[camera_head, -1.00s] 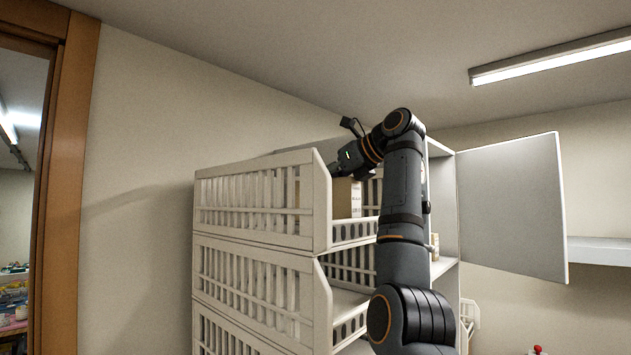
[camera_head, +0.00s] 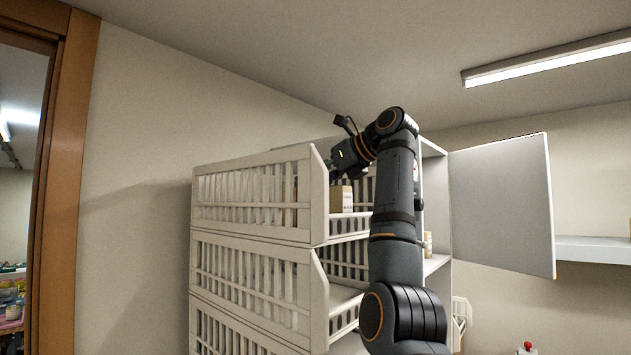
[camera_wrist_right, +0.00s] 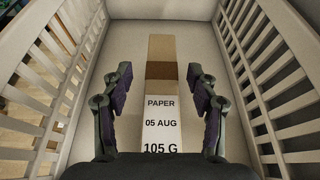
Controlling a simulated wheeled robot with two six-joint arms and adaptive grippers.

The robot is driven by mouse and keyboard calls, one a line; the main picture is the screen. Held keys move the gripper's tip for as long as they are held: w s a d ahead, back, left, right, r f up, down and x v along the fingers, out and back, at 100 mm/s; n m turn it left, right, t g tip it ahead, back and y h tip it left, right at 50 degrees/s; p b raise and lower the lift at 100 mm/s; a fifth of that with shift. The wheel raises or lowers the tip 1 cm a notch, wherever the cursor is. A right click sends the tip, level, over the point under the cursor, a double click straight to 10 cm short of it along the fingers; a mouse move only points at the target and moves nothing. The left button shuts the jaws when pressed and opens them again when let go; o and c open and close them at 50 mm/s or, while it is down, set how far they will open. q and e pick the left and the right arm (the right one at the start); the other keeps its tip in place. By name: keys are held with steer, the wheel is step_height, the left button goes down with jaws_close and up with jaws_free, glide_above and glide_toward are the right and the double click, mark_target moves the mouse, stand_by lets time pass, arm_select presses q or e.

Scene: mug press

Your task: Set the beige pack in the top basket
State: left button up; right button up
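The beige pack (camera_head: 341,199) is inside the top basket (camera_head: 318,197), behind its low front rail, which hides the pack's lower part in the head view. In the right wrist view the pack (camera_wrist_right: 162,70) has a brown band and a white label reading PAPER, 05 AUG, 105 G. My right gripper (camera_head: 333,174) is in the top basket, just above the pack in the head view. In the wrist view my right gripper (camera_wrist_right: 160,92) is open, with a finger on each side of the pack and gaps between. My left gripper is not in view.
More white slatted baskets (camera_head: 316,297) are stacked below. A white cabinet (camera_head: 437,205) with an open door (camera_head: 503,205) stands to the right. Slatted side walls (camera_wrist_right: 275,60) flank my right gripper closely. A wall shelf (camera_head: 598,250) is at the far right.

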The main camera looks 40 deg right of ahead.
steer(key=shift+d, duration=0.2)
steer(key=shift+w+d+r, duration=0.1)
steer(key=shift+r+p, duration=0.5)
steer(key=shift+p, duration=0.25)
steer(key=b+v, duration=0.1)
steer(key=v, duration=0.2)
steer(key=shift+f+b, duration=0.15)
steer(key=shift+b, duration=0.15)
steer(key=v, duration=0.9)
steer(key=shift+b, duration=0.4)
